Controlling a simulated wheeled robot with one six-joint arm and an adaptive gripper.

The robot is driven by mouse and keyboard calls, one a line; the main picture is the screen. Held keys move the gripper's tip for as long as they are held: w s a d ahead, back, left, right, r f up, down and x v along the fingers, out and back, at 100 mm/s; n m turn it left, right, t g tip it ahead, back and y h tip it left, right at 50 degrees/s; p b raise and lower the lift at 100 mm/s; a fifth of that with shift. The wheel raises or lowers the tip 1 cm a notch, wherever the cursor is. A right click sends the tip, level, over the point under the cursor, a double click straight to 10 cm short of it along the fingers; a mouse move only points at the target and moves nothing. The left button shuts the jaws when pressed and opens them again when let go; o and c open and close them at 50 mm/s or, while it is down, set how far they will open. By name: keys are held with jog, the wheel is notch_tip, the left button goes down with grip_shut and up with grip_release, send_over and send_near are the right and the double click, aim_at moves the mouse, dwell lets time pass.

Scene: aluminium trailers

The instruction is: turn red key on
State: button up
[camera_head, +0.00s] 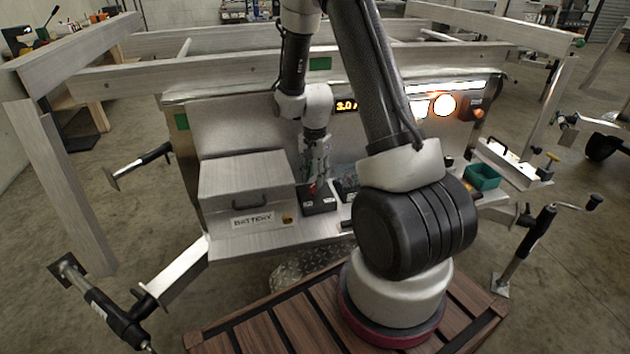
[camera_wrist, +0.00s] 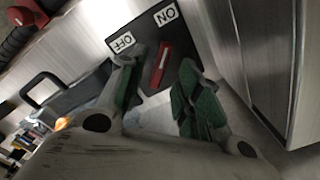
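The red key (camera_wrist: 161,64) sits on a black switch box (camera_wrist: 148,27) with a white OFF label (camera_wrist: 123,42) and a white ON label (camera_wrist: 165,15). In the wrist view the key's upper end leans towards the ON side; I cannot tell its exact setting. My gripper (camera_wrist: 159,72) is open, with one green-padded finger on each side of the key and visible gaps. In the head view my gripper (camera_head: 314,178) points down over the black box (camera_head: 319,205), and only a bit of red shows by the fingertips.
A metal battery box (camera_head: 245,180) stands left of the switch box. A green bin (camera_head: 482,176) lies to the right. A lit display (camera_head: 347,106) and bright lamps (camera_head: 443,105) are on the panel behind. Trailer beams surround the area.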

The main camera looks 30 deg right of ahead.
aim_at(315, 183)
notch_tip(315, 183, up, 10)
dwell(0.3)
jog(key=shift+f, duration=0.15)
jog(key=s+a+r+n+t, duration=0.2)
jog(key=s+r+n, duration=0.4)
jog(key=s+r, duration=0.4)
jog(key=s+a+r+n+t, duration=0.2)
jog(key=s+r+n, duration=0.4)
jog(key=s+r, duration=0.5)
jog(key=s, duration=0.3)
jog(key=shift+s+a+r, duration=0.15)
jog(key=shift+a+r, duration=0.15)
jog(key=shift+a, duration=0.1)
